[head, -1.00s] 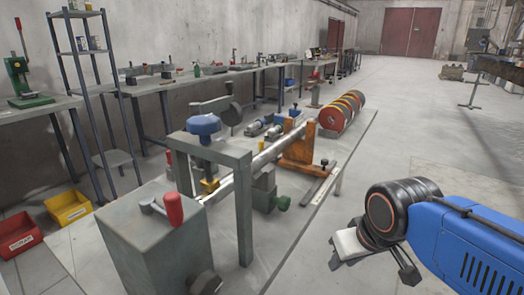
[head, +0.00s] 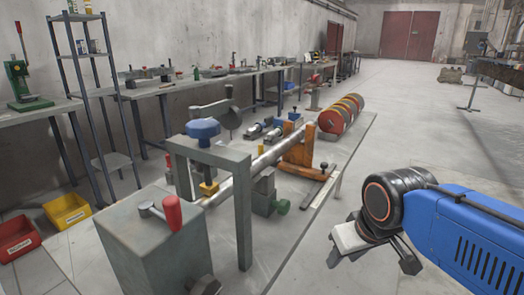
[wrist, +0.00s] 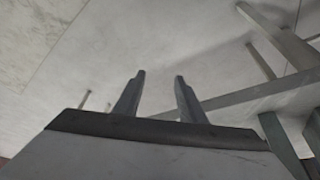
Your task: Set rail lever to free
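My gripper shows in the wrist view (wrist: 160,76) with two dark fingers apart and nothing between them, over bare floor. In the head view my arm is at the lower right, clear of the machine and to its right. A red-handled lever (head: 172,213) stands on the grey cabinet (head: 152,250). No label shows which is the rail lever, and I cannot read either lever's setting.
The grey frame (head: 243,215), a long metal shaft (head: 270,155) and striped discs (head: 335,118) stand left of my arm. A dark-edged bench (head: 502,75) is at the far right. The floor between is open.

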